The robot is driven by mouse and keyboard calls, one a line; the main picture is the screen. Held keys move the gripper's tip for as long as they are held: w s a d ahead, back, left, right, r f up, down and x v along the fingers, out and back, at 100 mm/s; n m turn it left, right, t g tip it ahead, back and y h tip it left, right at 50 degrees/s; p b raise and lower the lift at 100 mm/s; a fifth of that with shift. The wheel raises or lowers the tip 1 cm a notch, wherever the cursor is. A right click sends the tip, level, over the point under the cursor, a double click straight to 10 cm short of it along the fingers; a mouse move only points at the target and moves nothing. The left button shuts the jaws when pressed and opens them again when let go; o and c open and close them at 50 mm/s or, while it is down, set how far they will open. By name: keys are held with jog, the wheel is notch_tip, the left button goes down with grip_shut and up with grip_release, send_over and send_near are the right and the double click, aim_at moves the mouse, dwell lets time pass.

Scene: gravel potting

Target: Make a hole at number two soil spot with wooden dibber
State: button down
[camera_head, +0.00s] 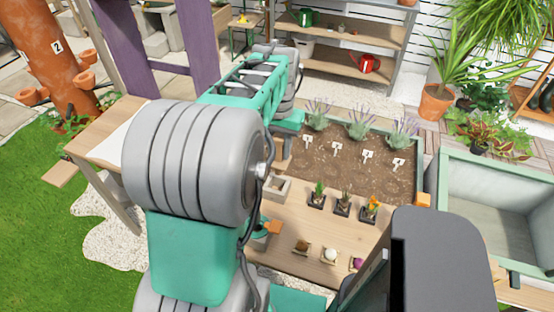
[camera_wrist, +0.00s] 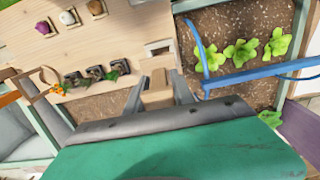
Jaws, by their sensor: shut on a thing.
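In the wrist view my gripper (camera_wrist: 157,80) is shut on a light wooden piece, which looks like the wooden dibber (camera_wrist: 157,98). Its tip is not clearly visible. In the head view my arm hides most of the gripper and dibber. The planter bed of brown soil (camera_head: 335,175) lies right of my arm, with small white numbered tags in a row. The number two tag (camera_head: 337,149) stands second from the left, with bare soil in front of it. I see no clear hole there. My gripper is to the left of that spot.
Lavender plants (camera_head: 358,125) stand behind the tags. Several small potted plants (camera_head: 343,205) and bulbs on little trays (camera_head: 330,254) sit on the wooden tabletop (camera_head: 290,258) in front. An empty green-rimmed box (camera_head: 500,200) is at right. The wrist view shows leafy plants (camera_wrist: 240,50) and a blue pipe (camera_wrist: 265,76).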

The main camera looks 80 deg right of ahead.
jog(key=s+d+f+m+p, duration=0.35)
jog(key=s+f+p, duration=0.25)
jog(key=s+p, duration=0.6)
jog(key=s+d+r+m, duration=0.2)
jog(key=s+d, duration=0.1)
jog(key=d, duration=0.9)
notch_tip(320, 180, down, 7)
jog(key=b, duration=0.5)
jog(key=shift+f, duration=0.15)
jog(key=shift+f, duration=0.2)
jog(key=shift+f+b, duration=2.2)
jog(key=shift+f, duration=0.8)
jog(key=shift+r, duration=0.2)
